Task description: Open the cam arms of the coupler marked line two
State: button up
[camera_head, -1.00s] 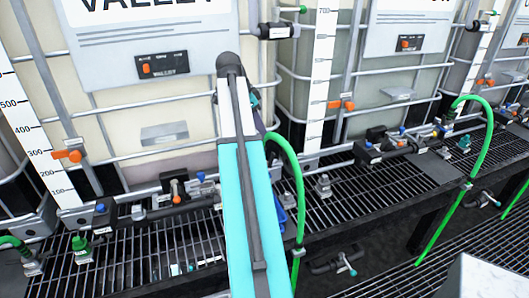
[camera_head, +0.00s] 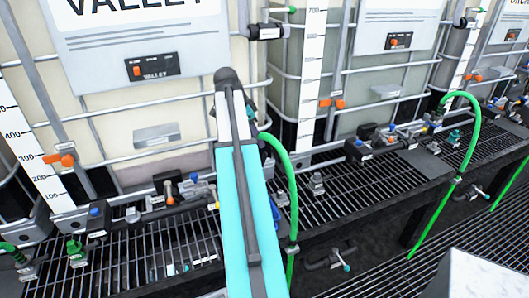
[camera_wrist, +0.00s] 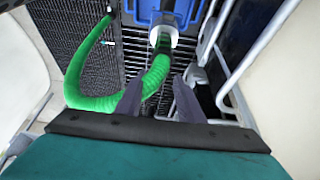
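In the wrist view, a green hose (camera_wrist: 150,82) curves up to a pale metal collar (camera_wrist: 163,38) beside a blue part (camera_wrist: 168,14). This looks like a hose coupler; no line marking is legible and I cannot make out its cam arms. My gripper (camera_wrist: 157,84) has its two dark fingers apart and empty, short of the collar, with the hose passing behind them. In the head view, the green hose (camera_head: 291,185) stands just right of my arm, which hides my gripper and part of the fittings behind it.
Large totes (camera_head: 160,108) in metal cages stand behind a black grating ledge (camera_head: 140,255). Valves (camera_head: 168,192) and pipe fittings line the ledge. Another green hose (camera_head: 474,135) loops down at the right. In the wrist view, cage bars (camera_wrist: 228,75) run close right of the fingers.

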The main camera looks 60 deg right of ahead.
aim_at(265, 152)
jog(key=shift+p+x, duration=1.55)
jog(key=shift+x, duration=3.05)
grip_shut()
